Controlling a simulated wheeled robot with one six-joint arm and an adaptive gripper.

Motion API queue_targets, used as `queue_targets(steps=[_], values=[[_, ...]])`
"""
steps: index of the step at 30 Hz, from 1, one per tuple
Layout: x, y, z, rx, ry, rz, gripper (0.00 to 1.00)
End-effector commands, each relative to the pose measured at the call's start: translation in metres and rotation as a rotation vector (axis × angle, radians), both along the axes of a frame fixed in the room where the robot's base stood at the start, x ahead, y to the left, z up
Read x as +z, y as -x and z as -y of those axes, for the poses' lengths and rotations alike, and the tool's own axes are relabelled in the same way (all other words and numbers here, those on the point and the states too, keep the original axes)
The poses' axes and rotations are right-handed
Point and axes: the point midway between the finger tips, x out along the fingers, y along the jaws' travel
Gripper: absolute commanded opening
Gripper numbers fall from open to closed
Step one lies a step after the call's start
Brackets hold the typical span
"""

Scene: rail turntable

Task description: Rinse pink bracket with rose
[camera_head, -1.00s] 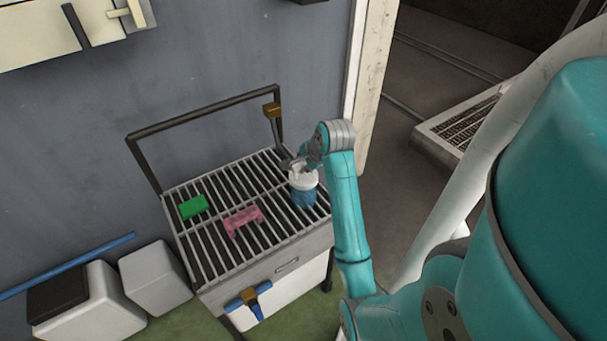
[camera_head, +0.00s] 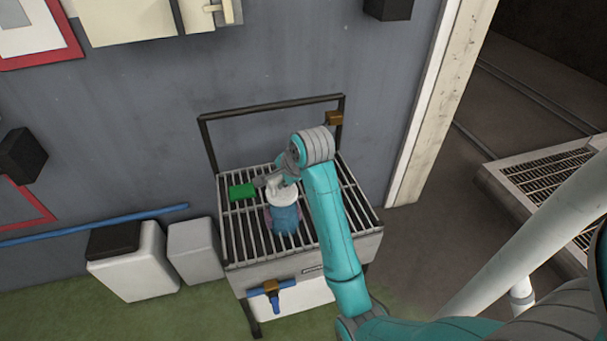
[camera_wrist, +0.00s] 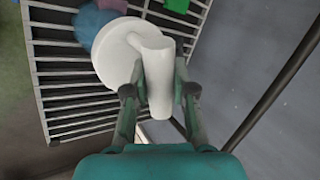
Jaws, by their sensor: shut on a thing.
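My gripper (camera_head: 273,180) is shut on the white rose (camera_head: 282,197), a round head with a thick handle. In the wrist view the fingers (camera_wrist: 160,82) grip the handle on both sides, and the round head (camera_wrist: 113,55) lies to the left. A blue column (camera_head: 285,220) extends below the head; I cannot tell whether it is water or a solid part. The pink bracket (camera_head: 268,217) lies on the slatted rack, mostly hidden by the blue column, with pink showing at its edge. A bit of the bracket also shows at the top of the wrist view (camera_wrist: 113,5).
A green block (camera_head: 242,190) lies on the slatted rack (camera_head: 240,245), left of the rose. A dark frame (camera_head: 270,104) rises behind the rack. A blue and brass tap (camera_head: 271,289) is on its front. Bins (camera_head: 128,262) stand left; a doorway opens right.

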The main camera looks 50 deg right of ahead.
Motion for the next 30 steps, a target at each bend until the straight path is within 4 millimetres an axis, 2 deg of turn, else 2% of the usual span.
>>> queue_targets(steps=[17,30], values=[[0.001,-0.002,-0.003,0.005,0.0,0.002,0.0],[0.001,0.007,0.011,0.004,0.0,0.001,0.0]])
